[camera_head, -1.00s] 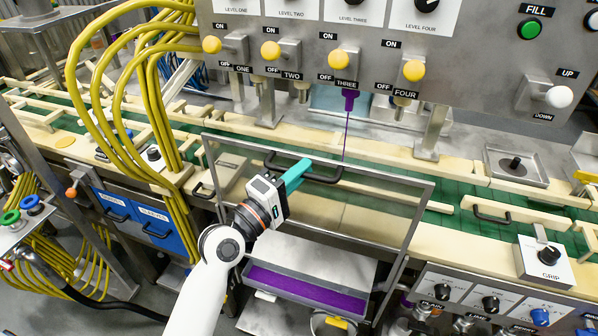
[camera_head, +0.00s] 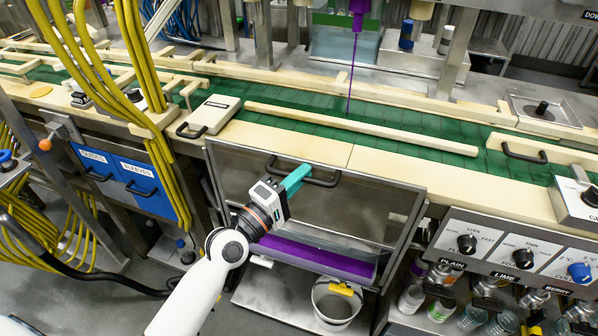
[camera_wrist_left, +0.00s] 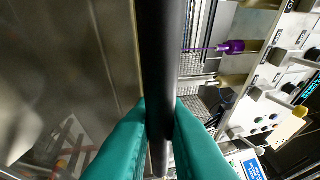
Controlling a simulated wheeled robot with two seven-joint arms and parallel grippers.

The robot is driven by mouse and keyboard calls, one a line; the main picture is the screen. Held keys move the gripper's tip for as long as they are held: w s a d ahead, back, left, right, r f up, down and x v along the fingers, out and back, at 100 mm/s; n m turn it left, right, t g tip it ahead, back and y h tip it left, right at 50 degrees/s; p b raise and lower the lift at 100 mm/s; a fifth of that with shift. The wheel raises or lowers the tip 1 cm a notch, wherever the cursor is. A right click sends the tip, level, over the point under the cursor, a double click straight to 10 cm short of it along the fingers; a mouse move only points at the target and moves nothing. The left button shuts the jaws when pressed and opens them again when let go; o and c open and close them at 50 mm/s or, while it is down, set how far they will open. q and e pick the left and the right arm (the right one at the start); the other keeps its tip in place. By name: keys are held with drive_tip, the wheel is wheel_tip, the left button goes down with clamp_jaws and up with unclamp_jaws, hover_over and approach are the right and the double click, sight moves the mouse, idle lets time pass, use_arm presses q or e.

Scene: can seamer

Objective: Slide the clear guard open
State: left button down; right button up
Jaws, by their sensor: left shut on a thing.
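The clear guard (camera_head: 375,205) is a see-through panel in a thin metal frame. Its top edge lies along the front edge of the pale counter, and the panel hangs below, in front of the purple-lined tray. A black bar handle (camera_head: 322,183) runs near its top edge. In the left wrist view the black handle (camera_wrist_left: 160,60) passes between the two teal fingertips (camera_wrist_left: 160,115). My right gripper is not in view.
The green conveyor belt (camera_head: 400,140) with pale rails runs behind the guard, uncovered. A thin purple stream (camera_head: 350,85) falls from a nozzle onto it. A tray with purple liquid (camera_head: 315,257) and a bucket (camera_head: 336,305) sit below. Yellow hoses (camera_head: 130,50) stand at left.

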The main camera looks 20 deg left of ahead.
use_arm(q)
drive_tip(key=shift+f+b, duration=0.3)
drive_tip(key=shift+f, duration=0.6)
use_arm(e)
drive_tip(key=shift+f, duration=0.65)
use_arm(q)
drive_tip(key=shift+r, duration=0.1)
drive_tip(key=c, duration=1.5)
unclamp_jaws()
drive_tip(key=shift+o, duration=0.2)
